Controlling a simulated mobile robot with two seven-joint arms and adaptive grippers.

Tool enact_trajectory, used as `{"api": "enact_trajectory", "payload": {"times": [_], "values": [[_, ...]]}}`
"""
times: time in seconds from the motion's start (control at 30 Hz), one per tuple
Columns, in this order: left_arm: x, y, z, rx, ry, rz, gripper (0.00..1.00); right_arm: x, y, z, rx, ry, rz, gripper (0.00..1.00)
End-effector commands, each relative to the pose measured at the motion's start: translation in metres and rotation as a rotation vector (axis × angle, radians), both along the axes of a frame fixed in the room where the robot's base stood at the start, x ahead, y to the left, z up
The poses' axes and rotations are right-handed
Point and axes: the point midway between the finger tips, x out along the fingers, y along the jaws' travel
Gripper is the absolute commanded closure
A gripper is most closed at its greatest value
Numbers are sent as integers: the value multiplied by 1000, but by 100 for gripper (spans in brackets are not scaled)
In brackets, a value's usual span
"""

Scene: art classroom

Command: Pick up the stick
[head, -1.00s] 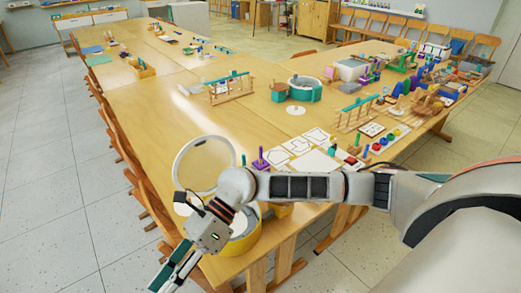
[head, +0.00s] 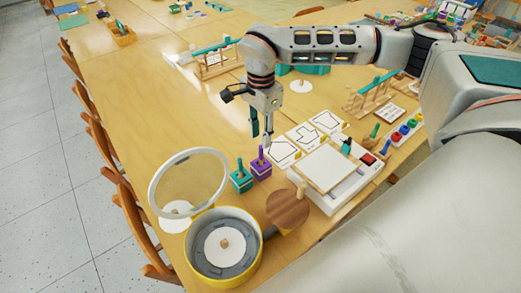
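A purple block with a short upright purple stick (head: 261,153) stands on the table near the picture's middle. A teal block with a teal stick (head: 239,166) stands just left of it. My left gripper is out of view.
A round clear lens (head: 188,182) and a yellow drum (head: 223,250) stand at the front left. A white device (head: 328,170) and shape cards (head: 304,135) lie to the right. A wooden rack (head: 216,62) stands behind. The table's left middle is clear.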

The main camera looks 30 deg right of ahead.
Motion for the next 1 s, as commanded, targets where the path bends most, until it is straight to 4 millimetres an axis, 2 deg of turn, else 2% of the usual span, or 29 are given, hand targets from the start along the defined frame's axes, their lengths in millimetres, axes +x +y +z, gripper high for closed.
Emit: {"api": "enact_trajectory", "payload": {"times": [0.37,0.63,0.77,0.97,1.0], "values": [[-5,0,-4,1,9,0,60,-3,1,-33,-2,2,0,71],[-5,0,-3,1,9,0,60,-8,4,-69,-1,3,-1,71],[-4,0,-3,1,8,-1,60,-7,4,-77,-1,0,0,71],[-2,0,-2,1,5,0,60,-7,4,-78,-1,0,0,71],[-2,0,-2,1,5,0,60,-7,4,-77,-1,0,0,76]]}}
